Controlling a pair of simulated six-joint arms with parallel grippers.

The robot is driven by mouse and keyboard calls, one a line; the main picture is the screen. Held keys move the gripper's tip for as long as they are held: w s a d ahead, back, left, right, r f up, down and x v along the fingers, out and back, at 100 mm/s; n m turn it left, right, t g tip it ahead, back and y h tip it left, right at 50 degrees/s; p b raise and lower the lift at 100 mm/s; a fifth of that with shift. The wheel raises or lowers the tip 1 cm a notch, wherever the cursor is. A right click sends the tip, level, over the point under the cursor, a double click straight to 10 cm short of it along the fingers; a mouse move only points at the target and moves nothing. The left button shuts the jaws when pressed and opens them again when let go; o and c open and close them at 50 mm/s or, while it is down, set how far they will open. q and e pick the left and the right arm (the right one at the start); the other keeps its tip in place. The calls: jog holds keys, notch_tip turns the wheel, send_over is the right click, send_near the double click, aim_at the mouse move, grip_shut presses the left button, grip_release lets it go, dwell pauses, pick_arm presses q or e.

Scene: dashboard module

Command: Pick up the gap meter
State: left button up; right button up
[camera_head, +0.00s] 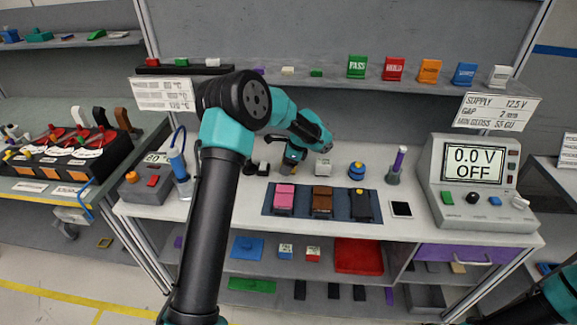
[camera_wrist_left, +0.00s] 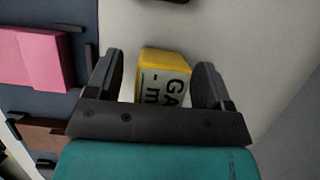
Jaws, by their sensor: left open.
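The gap meter (camera_wrist_left: 168,75) is a small yellow block with a white label reading "GA" and "- m" in the left wrist view. It stands on the pale bench top between the two fingers of my left gripper (camera_wrist_left: 157,82). The fingers are open, one on each side of the meter, with a visible gap to it. In the head view my left gripper (camera_head: 291,160) points down at the bench behind the blue mat and mostly hides the meter. Only part of my right arm shows at the lower right; its gripper is out of view.
A blue mat (camera_head: 268,203) holds a pink block (camera_head: 284,196), a brown block (camera_head: 322,200) and a black block (camera_head: 361,204). A white cube (camera_head: 323,169), a blue round item (camera_head: 356,171) and a grey-based purple tool (camera_head: 397,167) stand nearby. A meter console (camera_head: 477,177) stands right.

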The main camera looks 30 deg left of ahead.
pick_arm(q)
jog(key=shift+c, duration=0.4)
jog(key=c, duration=1)
jog(key=shift+r, duration=0.5)
notch_tip(320, 180, up, 3)
jog(key=shift+f, duration=0.15)
jog(key=s+d, duration=0.2)
jog(key=s, duration=0.2)
jog(key=s+d+r, duration=0.1)
jog(key=s+d, duration=0.2)
jog(key=s, duration=0.2)
jog(key=s+d, duration=0.3)
jog(key=s, duration=0.1)
jog(key=shift+s+d+r, duration=0.15)
jog(key=shift+s+d, duration=0.1)
jog(key=shift+s, duration=0.05)
